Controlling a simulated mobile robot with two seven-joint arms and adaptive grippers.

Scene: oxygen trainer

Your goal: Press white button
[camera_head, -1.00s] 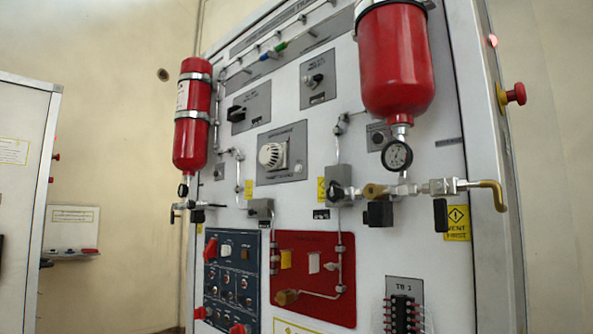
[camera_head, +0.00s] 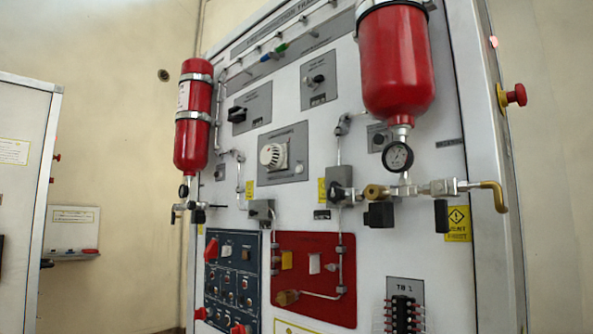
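A white square button (camera_head: 314,263) sits on the red panel (camera_head: 317,302) at the lower middle of the trainer board, to the right of a yellow square (camera_head: 287,260). Another small white square (camera_head: 227,251) sits at the top of the dark blue panel (camera_head: 212,284), next to a red knob (camera_head: 211,249). I cannot tell from the picture which white piece the task names. Neither of my grippers is in view.
Two red cylinders, one at left (camera_head: 192,120) and a larger one at right (camera_head: 395,70), stand out from the white board. Valves and a brass pipe (camera_head: 495,196) project below the right one. A red mushroom button (camera_head: 515,95) juts from the right side.

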